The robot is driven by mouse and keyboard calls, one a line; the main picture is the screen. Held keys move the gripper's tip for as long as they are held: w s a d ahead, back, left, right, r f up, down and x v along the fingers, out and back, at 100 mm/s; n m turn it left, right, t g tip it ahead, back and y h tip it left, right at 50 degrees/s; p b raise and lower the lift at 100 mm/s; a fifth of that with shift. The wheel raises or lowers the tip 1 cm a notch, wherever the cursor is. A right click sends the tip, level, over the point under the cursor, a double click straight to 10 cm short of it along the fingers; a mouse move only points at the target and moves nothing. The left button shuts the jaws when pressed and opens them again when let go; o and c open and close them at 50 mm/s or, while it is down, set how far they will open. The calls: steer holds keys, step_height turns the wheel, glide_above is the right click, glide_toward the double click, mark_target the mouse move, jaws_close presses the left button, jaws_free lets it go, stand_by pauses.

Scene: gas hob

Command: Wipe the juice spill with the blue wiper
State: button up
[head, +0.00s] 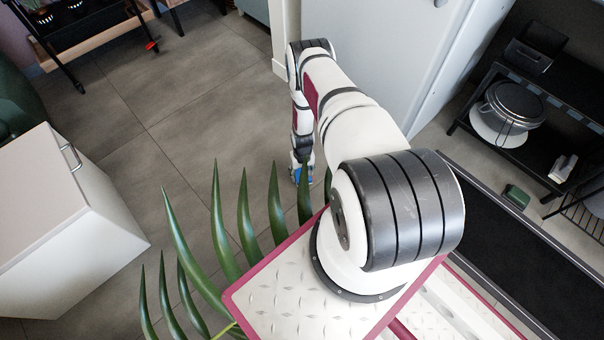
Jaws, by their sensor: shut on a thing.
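My arm reaches away from me, and my gripper (301,166) is at its far end, small and pointing down over the grey tiled floor. A small blue thing, the blue wiper (297,175), shows at the fingertips, and my gripper is shut on it. Most of the wiper is hidden by the gripper and plant leaves. I cannot tell whether it touches the floor. No juice spill can be made out in this view.
Green plant leaves (222,225) rise in front of my gripper. A white cabinet (70,225) stands at the left. A white door or panel (385,55) and a black shelf (535,95) with a pot (514,101) are at the right. Tiled floor (165,90) between is clear.

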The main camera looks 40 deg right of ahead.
steer(key=shift+r+p, duration=0.55)
steer(key=shift+r, duration=0.5)
steer(key=shift+r+p, duration=1.05)
steer(key=shift+r, duration=0.5)
